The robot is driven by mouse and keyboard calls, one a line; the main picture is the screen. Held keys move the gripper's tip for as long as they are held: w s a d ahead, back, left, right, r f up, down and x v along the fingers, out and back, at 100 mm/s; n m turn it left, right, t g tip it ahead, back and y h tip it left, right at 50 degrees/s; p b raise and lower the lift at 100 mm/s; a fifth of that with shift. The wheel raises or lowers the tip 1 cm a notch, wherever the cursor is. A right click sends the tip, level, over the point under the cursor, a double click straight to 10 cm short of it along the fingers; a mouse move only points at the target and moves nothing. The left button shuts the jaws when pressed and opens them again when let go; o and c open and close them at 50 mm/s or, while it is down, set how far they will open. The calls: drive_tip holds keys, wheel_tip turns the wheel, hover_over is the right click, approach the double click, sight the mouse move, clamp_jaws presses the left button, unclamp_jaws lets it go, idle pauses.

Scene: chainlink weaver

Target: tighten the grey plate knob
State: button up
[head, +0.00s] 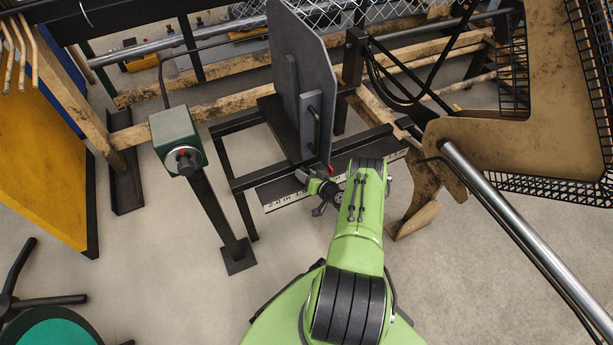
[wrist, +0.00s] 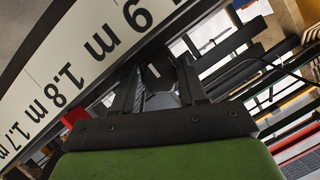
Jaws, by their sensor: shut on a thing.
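The grey plate (head: 305,75) stands upright in the middle of the head view, with a dark handle (head: 316,125) on its near face. My gripper (head: 304,177) is at the plate's lower edge, above the measuring strip. In the wrist view my gripper (wrist: 158,82) has its two dark fingers on either side of a dark knob (wrist: 157,74), shut on it. In the head view the knob is hidden or too small to make out at the fingertips. How far the knob is turned cannot be seen.
A measuring strip (wrist: 60,75) with metre marks runs close beside the fingers. A green box (head: 175,138) on a black post stands left. A tan panel (head: 530,145) and a steel rail (head: 520,230) are at right. Open floor (head: 180,290) lies at front left.

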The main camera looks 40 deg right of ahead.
drive_tip(key=shift+f+m+t+y, duration=0.1)
drive_tip(key=shift+m+t+y, duration=0.2)
drive_tip(key=shift+m, duration=0.5)
drive_tip(key=shift+s, duration=0.1)
drive_tip(key=o, duration=1)
drive_tip(key=shift+o, duration=0.2)
